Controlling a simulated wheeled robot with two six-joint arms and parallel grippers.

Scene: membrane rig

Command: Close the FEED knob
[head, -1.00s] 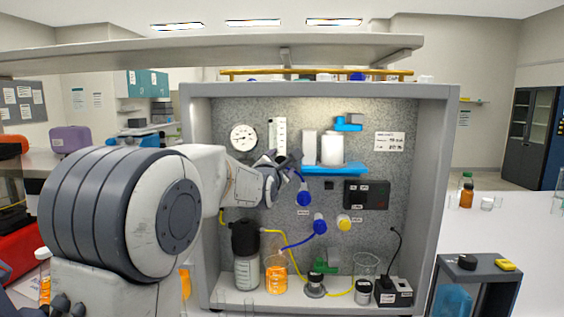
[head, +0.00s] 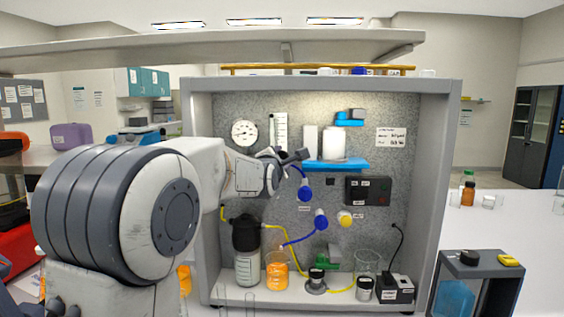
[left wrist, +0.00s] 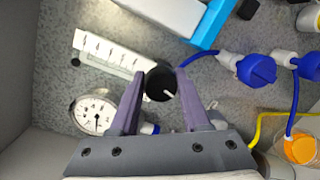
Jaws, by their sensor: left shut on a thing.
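My left gripper (head: 284,157) reaches into the rig from the left, in front of the speckled back panel. In the left wrist view its two fingers (left wrist: 161,80) are closed on the sides of a round black knob (left wrist: 160,84). The knob has a white pointer line, which points down and to the right in that view. No label that names this knob can be read, and the gripper hides it in the head view. My right gripper is not in view.
Close by are a pressure gauge (head: 244,133), a flow tube (head: 279,131) and a blue shelf (head: 336,164). Blue valves (head: 305,190) with blue tubing sit just right of and below the gripper. A dark bottle (head: 246,250) and an orange flask (head: 277,269) stand below.

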